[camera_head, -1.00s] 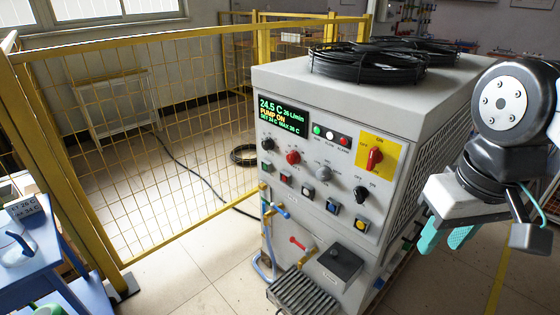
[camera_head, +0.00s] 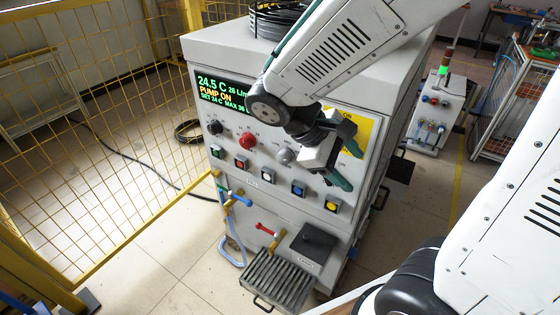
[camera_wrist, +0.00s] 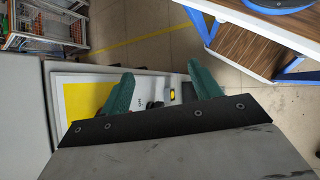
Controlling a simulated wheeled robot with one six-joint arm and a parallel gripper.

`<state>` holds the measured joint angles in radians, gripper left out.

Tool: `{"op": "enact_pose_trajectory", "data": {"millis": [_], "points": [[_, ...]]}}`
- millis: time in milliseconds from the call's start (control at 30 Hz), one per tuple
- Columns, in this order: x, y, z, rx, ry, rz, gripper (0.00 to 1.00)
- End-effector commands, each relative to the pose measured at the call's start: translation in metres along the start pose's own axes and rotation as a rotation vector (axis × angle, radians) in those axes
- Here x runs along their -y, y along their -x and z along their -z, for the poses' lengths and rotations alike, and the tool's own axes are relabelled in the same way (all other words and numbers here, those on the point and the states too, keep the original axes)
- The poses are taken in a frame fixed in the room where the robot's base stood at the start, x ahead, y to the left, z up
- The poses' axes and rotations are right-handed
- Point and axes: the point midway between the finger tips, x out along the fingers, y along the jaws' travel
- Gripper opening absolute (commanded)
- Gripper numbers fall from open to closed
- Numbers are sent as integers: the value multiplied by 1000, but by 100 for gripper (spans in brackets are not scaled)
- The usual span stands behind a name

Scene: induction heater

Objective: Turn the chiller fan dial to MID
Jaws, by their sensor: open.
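The chiller is a grey cabinet (camera_head: 300,215) with a row of dials on its front. A black dial (camera_head: 215,127), a red dial (camera_head: 247,141) and a grey dial (camera_head: 285,156) show left of my gripper. Their small labels are not readable, so I cannot tell which one is the fan dial. The black dial at the right end of the row is hidden behind my gripper in the head view. My gripper (camera_head: 347,164) is open in front of the panel's right part. In the wrist view, its teal fingers (camera_wrist: 160,80) are apart, with a dark part of the panel between them.
The display (camera_head: 222,92) reads 24.5 C and PUMP ON. Square buttons, including a yellow one (camera_head: 331,206), sit below the dials. My arm covers part of the yellow plate (camera_head: 366,133). A slatted tray (camera_head: 278,280) juts out low in front. A yellow mesh fence (camera_head: 120,150) stands left.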

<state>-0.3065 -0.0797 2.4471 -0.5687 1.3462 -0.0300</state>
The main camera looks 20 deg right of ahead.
Motion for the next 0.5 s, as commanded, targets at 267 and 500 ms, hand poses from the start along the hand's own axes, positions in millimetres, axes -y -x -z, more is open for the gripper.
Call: {"op": "enact_pose_trajectory", "data": {"millis": [267,500], "points": [[-5,-9,83,240,366,-372,63],[-2,-1,176,404,681,-802,63]]}}
